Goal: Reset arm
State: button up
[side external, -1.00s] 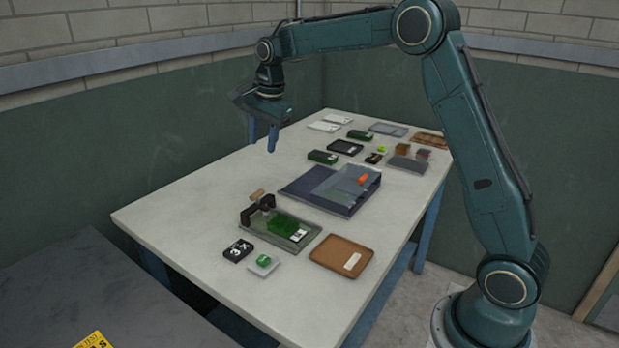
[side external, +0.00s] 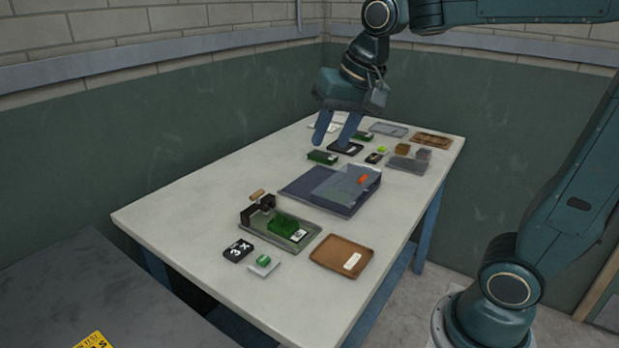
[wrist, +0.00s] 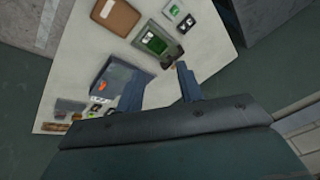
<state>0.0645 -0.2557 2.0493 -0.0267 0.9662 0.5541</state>
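My gripper (side external: 336,131) is in the air above the far part of the white table (side external: 180,205). Its two blue fingers are apart with nothing between them, so it is open and empty. The wrist view also shows the open gripper (wrist: 158,85) with the tabletop beyond it. In the side view the fingers hide part of the white cards and dark trays at the back.
A dark blue tray (side external: 302,187) with an orange piece (side external: 363,180) is mid-table. Nearer are a green turf tray (side external: 303,239), a brown tray (side external: 341,254) and a black 3X tile (side external: 238,250). Several small trays crowd the far end. The table's left side is clear.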

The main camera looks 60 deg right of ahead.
jog(key=s+f+n, duration=0.2)
jog(key=s+n, duration=0.1)
jog(key=s, duration=0.4)
jog(key=s+a+f+n+t, duration=0.1)
jog(key=s+f+n, duration=0.2)
jog(key=s, duration=0.4)
jog(key=shift+s+a+n, duration=0.15)
jog(key=shift+a+n, duration=0.15)
jog(key=shift+n, duration=0.1)
